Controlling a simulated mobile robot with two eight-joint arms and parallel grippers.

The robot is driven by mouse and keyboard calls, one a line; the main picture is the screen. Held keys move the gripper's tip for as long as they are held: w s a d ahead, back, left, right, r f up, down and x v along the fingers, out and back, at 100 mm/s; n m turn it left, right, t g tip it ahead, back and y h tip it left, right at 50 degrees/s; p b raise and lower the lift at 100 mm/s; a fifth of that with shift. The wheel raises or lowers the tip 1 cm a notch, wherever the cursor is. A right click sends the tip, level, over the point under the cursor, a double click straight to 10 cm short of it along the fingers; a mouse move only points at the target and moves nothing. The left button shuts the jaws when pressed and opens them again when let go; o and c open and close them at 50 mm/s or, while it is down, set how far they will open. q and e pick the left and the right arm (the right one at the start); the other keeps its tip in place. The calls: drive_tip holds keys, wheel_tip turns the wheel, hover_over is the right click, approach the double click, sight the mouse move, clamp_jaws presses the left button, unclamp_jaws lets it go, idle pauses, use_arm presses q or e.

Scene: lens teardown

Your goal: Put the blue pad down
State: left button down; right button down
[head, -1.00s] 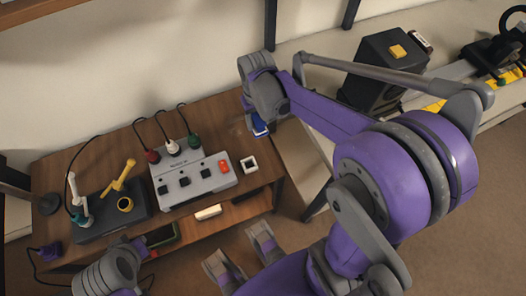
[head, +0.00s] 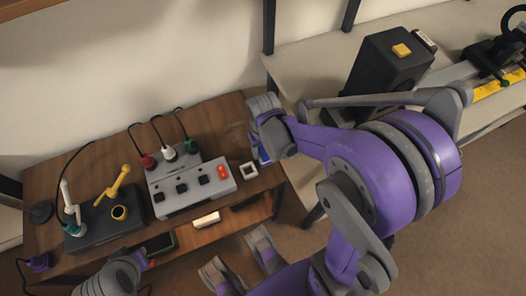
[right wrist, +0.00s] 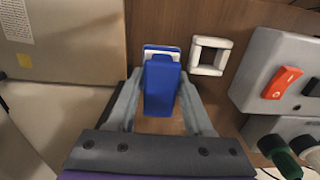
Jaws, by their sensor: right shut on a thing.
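The blue pad (right wrist: 161,88) is between the fingers of my right gripper (right wrist: 160,95) in the right wrist view, with a white edge at its far end. My right gripper (head: 262,148) is shut on it, over the right end of the wooden table (head: 235,118). In the head view only a sliver of the pad (head: 264,157) shows, beside the white square frame (head: 248,169). I cannot tell whether the pad touches the table.
The white frame (right wrist: 210,55) lies close beside the pad. A grey control box (head: 190,187) with a red switch stands left of it, then a dark base (head: 107,218) with white and yellow levers. A pale bench (head: 310,75) with a black box (head: 388,70) is at right.

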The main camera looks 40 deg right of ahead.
drive_tip(key=shift+f, duration=0.35)
drive_tip(key=shift+f, duration=0.1)
drive_tip(key=shift+f, duration=0.15)
drive_tip(key=c, duration=0.6)
unclamp_jaws()
